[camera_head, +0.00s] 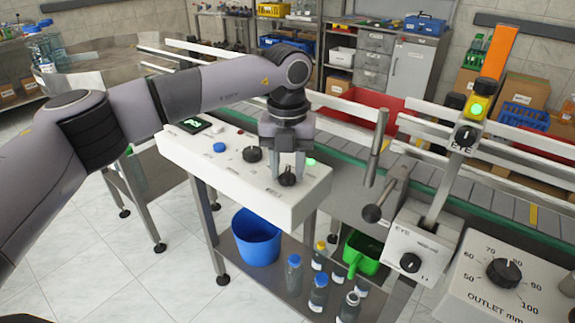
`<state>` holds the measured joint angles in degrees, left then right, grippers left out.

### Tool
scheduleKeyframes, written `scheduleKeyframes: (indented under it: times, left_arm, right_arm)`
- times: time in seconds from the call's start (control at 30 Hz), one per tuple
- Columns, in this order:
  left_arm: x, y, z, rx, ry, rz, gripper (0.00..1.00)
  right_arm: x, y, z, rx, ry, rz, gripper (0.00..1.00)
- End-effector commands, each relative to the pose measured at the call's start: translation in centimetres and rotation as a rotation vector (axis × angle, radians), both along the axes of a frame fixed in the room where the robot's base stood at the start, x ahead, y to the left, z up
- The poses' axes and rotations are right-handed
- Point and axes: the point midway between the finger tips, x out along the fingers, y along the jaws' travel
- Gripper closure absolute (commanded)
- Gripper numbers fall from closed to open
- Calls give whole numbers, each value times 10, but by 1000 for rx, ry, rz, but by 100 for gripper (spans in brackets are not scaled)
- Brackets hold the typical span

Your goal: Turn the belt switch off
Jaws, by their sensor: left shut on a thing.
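A white control panel (215,160) stands in front of the conveyor. It carries a small display, a blue button, a black knob (252,154) and, near its right end, another black knob, the switch (287,178). A green light (310,162) is lit beside it. My left gripper (287,172) points down over the right end of the panel, its two fingers shut around the switch knob. The fingers partly cover the knob, and its labels are too small to read. My right gripper is not in view.
The conveyor belt (345,149) with white rails runs behind the panel. An eye unit (420,245) and an outlet dial box (505,285) stand at right. A blue bucket (256,240), a green scoop (362,254) and several bottles sit on the shelf below.

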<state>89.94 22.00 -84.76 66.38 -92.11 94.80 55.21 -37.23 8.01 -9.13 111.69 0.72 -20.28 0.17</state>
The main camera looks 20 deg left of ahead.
Motion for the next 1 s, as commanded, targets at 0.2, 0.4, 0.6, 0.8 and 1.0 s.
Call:
scheduleKeyframes:
  times: [0.2,0.4,0.6,0.8,1.0]
  left_arm:
    - [1,0,2,-1,-5,3,52]
    - [1,0,1,0,-3,2,38]
    - [1,0,5,0,-4,1,38]
    - [1,0,34,-1,-5,2,38]
    - [1,0,63,0,-5,2,38]
  right_arm:
    - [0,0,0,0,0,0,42]
    - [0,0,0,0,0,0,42]
    - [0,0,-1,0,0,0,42]
    - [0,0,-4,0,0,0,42]
    - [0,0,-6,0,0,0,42]
